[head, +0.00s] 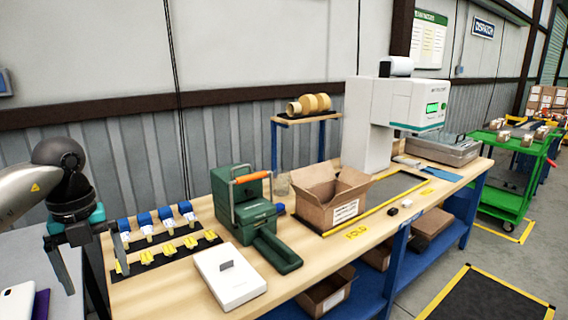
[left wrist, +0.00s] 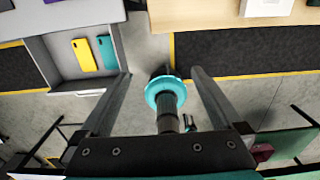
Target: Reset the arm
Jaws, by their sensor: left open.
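My left arm comes in from the left in the head view. Its left gripper (head: 97,282) points down beside the left end of the wooden bench (head: 185,290), near the rows of blue and yellow parts. The two fingers are wide apart. In the left wrist view the open fingers (left wrist: 160,72) stand out over the floor, and I see nothing clamped between them. My right gripper is in neither view.
On the bench stand a green machine (head: 240,200), a white box (head: 229,277), an open carton (head: 328,193) and a white device (head: 370,130). A grey table (head: 28,262) lies at the left. An open drawer (left wrist: 72,88) with phones shows in the wrist view.

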